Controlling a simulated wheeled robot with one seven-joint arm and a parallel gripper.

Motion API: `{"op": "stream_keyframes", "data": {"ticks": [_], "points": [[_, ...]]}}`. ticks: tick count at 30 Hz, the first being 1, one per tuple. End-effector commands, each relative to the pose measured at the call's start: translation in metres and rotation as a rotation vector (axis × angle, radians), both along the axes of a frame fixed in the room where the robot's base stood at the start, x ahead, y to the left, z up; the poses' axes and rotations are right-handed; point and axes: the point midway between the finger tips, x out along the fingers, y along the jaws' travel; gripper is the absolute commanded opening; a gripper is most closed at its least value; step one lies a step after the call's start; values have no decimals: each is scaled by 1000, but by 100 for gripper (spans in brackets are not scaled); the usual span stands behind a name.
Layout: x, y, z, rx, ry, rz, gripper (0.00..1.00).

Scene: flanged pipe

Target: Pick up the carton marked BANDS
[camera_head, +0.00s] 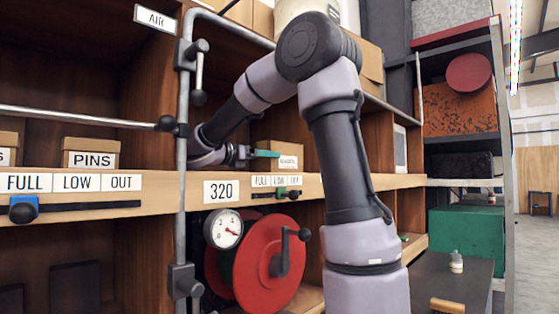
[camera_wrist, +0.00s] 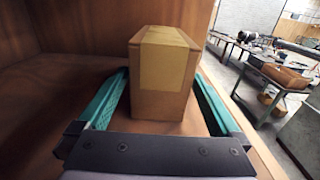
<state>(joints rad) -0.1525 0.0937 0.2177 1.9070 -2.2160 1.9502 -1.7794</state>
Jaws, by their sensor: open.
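A brown carton (camera_wrist: 165,75) with a tape strip over its top stands upright on the shelf in the wrist view. My open gripper (camera_wrist: 161,82) has one green finger on each side of it. Gaps show beside the carton, and I cannot tell if either finger touches it. In the head view my gripper (camera_head: 268,154) reaches into the cubby above the 320 plate, at a carton (camera_head: 290,147) whose label is too small to read surely. A carton marked PINS (camera_head: 91,153) stands in the left cubby, and another (camera_head: 8,148) is cut off by the left edge, only an S showing.
A vertical grey pipe (camera_head: 183,130) and a horizontal rod (camera_head: 80,117) stand before the shelves. Below the shelf are a gauge (camera_head: 224,229) and a red reel (camera_head: 262,268) with a crank. A wooden cubby wall (camera_wrist: 90,25) closes the left and back.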

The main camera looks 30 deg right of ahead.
Motion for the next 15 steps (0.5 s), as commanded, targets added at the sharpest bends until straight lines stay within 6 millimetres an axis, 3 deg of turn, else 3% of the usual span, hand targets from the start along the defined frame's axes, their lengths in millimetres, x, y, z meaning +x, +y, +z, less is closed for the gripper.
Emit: {"op": "stream_keyframes", "data": {"ticks": [8, 15], "points": [[8, -23, 1, -1, -1, -3, 100], [21, -60, 2, 0, -1, -3, 100]]}}
